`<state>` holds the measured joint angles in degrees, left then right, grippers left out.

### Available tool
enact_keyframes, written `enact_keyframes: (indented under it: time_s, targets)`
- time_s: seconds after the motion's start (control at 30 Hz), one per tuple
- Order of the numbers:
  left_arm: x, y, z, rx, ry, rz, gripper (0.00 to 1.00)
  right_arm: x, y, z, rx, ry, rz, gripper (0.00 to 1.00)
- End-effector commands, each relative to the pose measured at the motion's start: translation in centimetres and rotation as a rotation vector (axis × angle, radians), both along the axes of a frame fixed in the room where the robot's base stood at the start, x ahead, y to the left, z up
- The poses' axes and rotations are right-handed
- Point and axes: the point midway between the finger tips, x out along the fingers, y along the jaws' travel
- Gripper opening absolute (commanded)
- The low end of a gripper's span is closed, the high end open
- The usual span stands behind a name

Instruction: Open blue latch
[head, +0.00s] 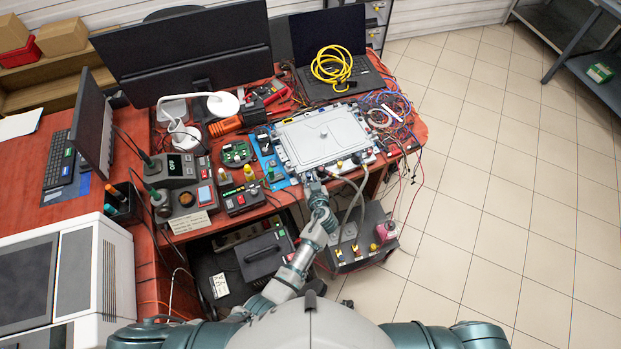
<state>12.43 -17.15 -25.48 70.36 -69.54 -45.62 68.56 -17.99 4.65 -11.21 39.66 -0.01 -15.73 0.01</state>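A flat grey housing with a light lid (318,138) lies on the red bench, with dark fittings along its edges. Two grey hoses (361,186) run from its front edge down to a dark unit (362,243) below. My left gripper (312,177) is at the housing's front edge, left of the hoses. It is small here, so I cannot tell whether its fingers are open, shut or touching. I cannot make out the blue latch; the gripper may hide it. A blue mat (267,153) shows at the housing's left side. My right gripper is out of view.
Tangled thin wires (390,112) lie right of the housing. A laptop (338,62) with a coiled yellow cable (332,67) stands behind it. Instruments (243,197) crowd the bench to the left. The tiled floor (490,190) to the right is clear.

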Motion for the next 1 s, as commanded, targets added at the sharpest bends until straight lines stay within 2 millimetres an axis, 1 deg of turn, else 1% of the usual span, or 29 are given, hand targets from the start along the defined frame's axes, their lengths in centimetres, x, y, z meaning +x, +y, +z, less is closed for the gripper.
enact_keyframes:
  time_s: [0.03, 0.4, 0.43, 0.5, 0.53, 0.77, 1.0]
  targets:
    - [0.0, -0.2, 0.0, -0.004, -0.001, -0.006, 0.00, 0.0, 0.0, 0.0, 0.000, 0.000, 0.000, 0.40]
    - [0.0, -0.2, 0.1, -0.003, -0.001, -0.032, 0.00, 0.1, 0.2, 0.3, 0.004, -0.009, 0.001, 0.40]
    - [0.0, -0.1, 0.1, -0.004, -0.001, -0.041, 0.00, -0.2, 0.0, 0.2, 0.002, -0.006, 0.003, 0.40]
    - [0.0, 0.1, 0.2, -0.002, -0.001, -0.069, 0.00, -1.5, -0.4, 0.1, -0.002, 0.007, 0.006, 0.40]
    - [0.0, 0.1, 0.2, -0.003, -0.001, -0.084, 0.00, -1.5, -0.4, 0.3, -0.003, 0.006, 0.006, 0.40]
    - [0.0, 0.4, 0.5, -0.003, -0.001, -0.242, 0.00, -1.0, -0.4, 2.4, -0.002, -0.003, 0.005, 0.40]
    - [0.1, 0.8, 0.6, 0.000, 0.001, -0.416, 0.00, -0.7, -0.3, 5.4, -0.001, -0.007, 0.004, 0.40]
